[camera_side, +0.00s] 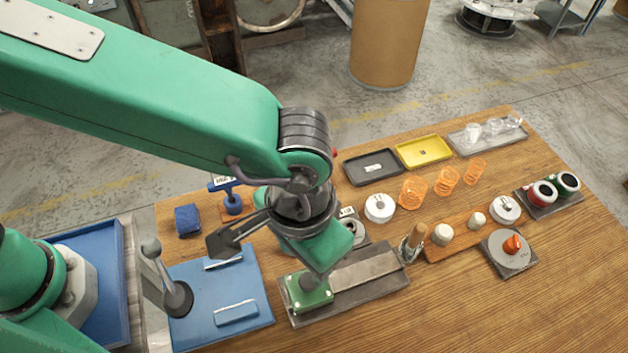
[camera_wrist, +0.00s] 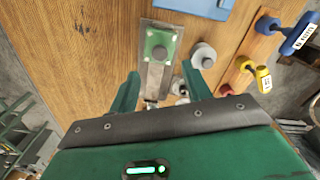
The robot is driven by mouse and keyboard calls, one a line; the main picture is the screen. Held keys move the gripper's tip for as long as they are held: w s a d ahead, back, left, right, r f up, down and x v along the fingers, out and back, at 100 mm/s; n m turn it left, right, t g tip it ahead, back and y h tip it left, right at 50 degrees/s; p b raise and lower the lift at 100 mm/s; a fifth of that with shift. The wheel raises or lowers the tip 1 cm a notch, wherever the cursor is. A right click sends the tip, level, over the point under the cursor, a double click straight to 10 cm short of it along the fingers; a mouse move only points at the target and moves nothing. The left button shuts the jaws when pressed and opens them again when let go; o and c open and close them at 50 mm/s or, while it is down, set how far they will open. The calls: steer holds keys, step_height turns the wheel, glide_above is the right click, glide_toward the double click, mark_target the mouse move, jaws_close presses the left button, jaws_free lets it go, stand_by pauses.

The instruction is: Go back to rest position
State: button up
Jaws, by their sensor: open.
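My gripper (camera_side: 327,250) hangs from the green arm above the wooden table, over the coiler's grey base plate (camera_side: 368,272). In the wrist view its two green fingers stand apart with nothing between them, and the gripper (camera_wrist: 158,72) is open. The green block (camera_side: 308,294) on the plate is close to the gripper in the side view; whether they touch cannot be told there. In the wrist view the green block (camera_wrist: 160,44) lies beyond the fingertips. The side view hides parts of the fingers and plate behind my wrist.
Orange springs (camera_side: 413,191), a yellow tray (camera_side: 424,151) and a black tray (camera_side: 372,167) stand toward the back. A wooden-handled tool (camera_side: 415,238) rises near the plate. A blue plate with a lever (camera_side: 176,298) is at left. The front right table is clear.

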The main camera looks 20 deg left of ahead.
steer(key=shift+w, duration=0.1)
steer(key=w+a+r+n+t+h, duration=0.1)
steer(key=w+a+r, duration=0.35)
steer(key=a, duration=0.55)
steer(key=w+a+r+n+t, duration=0.1)
steer(key=w+a+r, duration=0.35)
steer(key=a, duration=0.55)
steer(key=s+a+n+t, duration=0.1)
steer(key=s+a, duration=0.1)
steer(key=a, duration=0.4)
steer(key=s+a+r+t, duration=0.1)
steer(key=s+a, duration=0.2)
steer(key=a, duration=0.4)
steer(key=s+a+n+t+y, duration=0.1)
steer(key=s+a, duration=0.1)
steer(key=a, duration=0.5)
steer(key=shift+s+r+n+t, duration=0.3)
steer(key=shift+r, duration=0.1)
